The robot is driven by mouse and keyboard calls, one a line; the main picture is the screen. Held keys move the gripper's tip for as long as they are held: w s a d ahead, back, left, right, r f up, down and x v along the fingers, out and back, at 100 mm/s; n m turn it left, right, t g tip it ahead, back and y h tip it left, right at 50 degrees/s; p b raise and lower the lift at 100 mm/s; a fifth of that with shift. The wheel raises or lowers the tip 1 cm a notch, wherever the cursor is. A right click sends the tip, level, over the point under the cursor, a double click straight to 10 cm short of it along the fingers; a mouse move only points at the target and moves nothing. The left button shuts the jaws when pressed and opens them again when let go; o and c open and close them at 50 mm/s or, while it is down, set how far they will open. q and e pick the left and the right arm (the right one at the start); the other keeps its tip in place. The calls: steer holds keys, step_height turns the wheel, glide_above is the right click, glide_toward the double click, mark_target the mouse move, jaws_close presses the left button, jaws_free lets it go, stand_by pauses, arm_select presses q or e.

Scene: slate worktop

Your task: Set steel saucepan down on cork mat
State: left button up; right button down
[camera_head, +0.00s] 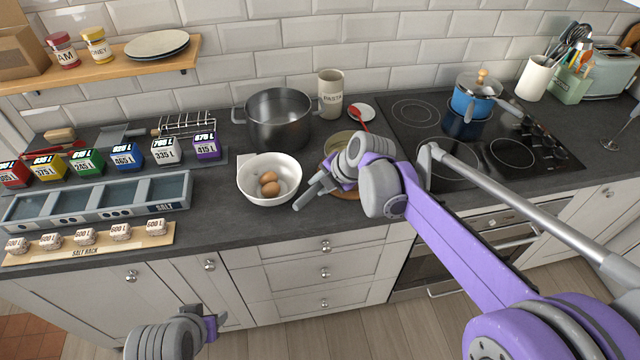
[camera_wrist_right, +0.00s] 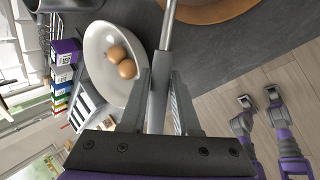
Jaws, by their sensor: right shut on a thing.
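The steel saucepan (camera_head: 338,143) is at the middle of the worktop in the head view, mostly hidden behind my right gripper. The right gripper (camera_head: 308,191) is shut on its handle, a grey bar that runs between the fingers in the right wrist view (camera_wrist_right: 159,88). The brown cork mat (camera_head: 346,193) shows as an edge below the gripper, and as a brown arc at the top of the wrist view (camera_wrist_right: 215,11). I cannot tell whether the pan touches the mat. My left gripper (camera_head: 216,322) is low in front of the cabinets, its fingers too small to read.
A white bowl with eggs (camera_head: 250,190) stands just left of my right gripper. A dark pot (camera_head: 279,122), a beige canister (camera_head: 331,94) and a spoon rest (camera_head: 361,112) stand behind. The cooktop (camera_head: 400,112) holds a blue pan (camera_head: 470,104) at the right.

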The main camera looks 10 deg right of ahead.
steer(key=c, duration=1.1)
jaws_free()
steer(key=shift+f, duration=0.2)
steer(key=o, duration=0.5)
steer(key=shift+r, duration=0.1)
steer(key=shift+c, duration=0.2)
steer(key=shift+r, duration=0.15)
steer(key=v, duration=1.2)
steer(key=s+d+f+m+h, duration=0.2)
steer(key=s+f+m, duration=0.5)
steer(key=s+m, duration=0.3)
steer(key=s+d+f+m+h, duration=0.2)
steer(key=s+f+m, duration=0.5)
steer(key=s+m, duration=0.4)
steer(key=shift+s+d+f+m+t+p, duration=0.25)
steer(key=shift+d+m+p, duration=0.2)
steer(key=shift+m, duration=2.25)
